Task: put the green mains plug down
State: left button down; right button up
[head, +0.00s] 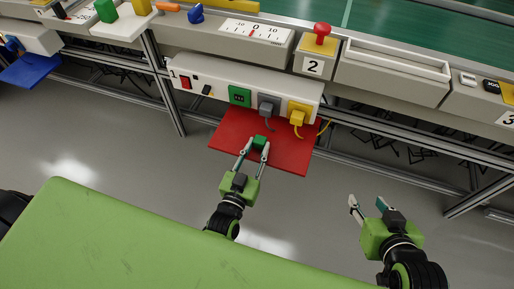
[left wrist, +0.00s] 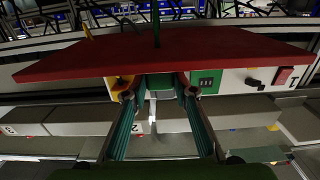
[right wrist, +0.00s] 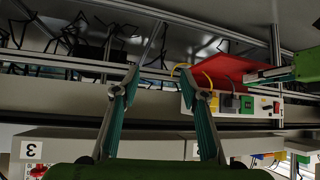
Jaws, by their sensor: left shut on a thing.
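The green mains plug (head: 260,141) is between the fingertips of my left gripper (head: 256,147), over the red shelf (head: 226,130). In the left wrist view the green plug (left wrist: 160,82) shows between the fingers, at the red shelf's (left wrist: 110,58) edge. I cannot tell whether it touches the shelf. The socket box (head: 212,80) above has a green socket (head: 240,96) with nothing plugged in, a grey plug (head: 267,104) and a yellow plug (head: 298,113). My right gripper (head: 366,204) is open and empty, off to the right; the right wrist view shows its fingers apart (right wrist: 162,92).
A blue shelf (head: 32,72) is at the far left. The cabinet row with a red knob (head: 322,30) and a dial (head: 253,31) runs above. Metal frame posts (head: 166,90) stand beside the red shelf. A green surface (head: 130,240) fills the lower left; grey floor lies between.

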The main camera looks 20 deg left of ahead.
pick_arm(q)
jog(key=shift+f+b, duration=0.3)
jog(key=shift+f, duration=0.2)
pick_arm(e)
jog(key=shift+w+a+r+t, duration=0.2)
jog(key=shift+w+r+t, duration=0.15)
jog(key=shift+w+r, duration=0.15)
jog(key=shift+w+a+r+t, duration=0.2)
jog(key=shift+w+r+t, duration=0.15)
jog(key=shift+w+r, duration=0.15)
pick_arm(q)
jog(key=c, duration=1.7)
grip_release()
